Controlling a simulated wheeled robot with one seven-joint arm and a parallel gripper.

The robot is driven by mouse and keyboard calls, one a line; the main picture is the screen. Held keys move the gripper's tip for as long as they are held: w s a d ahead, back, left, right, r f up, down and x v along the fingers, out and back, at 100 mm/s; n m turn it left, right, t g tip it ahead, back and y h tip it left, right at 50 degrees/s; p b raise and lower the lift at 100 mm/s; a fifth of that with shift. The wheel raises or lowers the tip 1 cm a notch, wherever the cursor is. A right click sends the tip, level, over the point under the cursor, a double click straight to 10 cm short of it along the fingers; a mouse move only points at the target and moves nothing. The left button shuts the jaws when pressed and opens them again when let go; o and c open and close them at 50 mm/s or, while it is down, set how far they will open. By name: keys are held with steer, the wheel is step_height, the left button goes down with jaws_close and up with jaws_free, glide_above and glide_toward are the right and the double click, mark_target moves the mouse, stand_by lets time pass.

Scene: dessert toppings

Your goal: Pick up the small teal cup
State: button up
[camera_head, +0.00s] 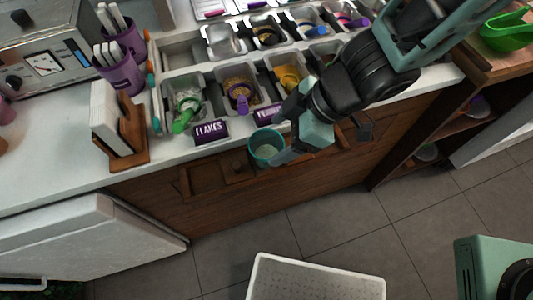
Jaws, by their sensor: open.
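The small teal cup (267,143) is in the middle of the head view, at the front edge of the white counter. It looks upright, with its open top facing up, and it overlaps the wooden cabinet front in the picture. My gripper (283,156) comes in from the upper right and is open. A fingertip is close to the cup's right side and lower part. I cannot tell whether it touches the cup. The gripper's body hides part of the counter edge behind it, and the far finger is not clear.
Topping bins (188,102) with coloured scoops fill the counter behind the cup. A purple label sign (211,132) stands left of it. A wooden holder (130,146) and purple utensil cups (121,77) are farther left. A white bin (316,284) stands on the open tiled floor.

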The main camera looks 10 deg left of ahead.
mark_target(266, 144)
steer(key=b+x, duration=0.1)
steer(key=x, duration=0.1)
steer(key=b+x, duration=0.1)
steer(key=x, duration=0.2)
steer(key=shift+w+a+f, duration=0.1)
steer(key=shift+w, duration=0.05)
steer(key=c, duration=0.7)
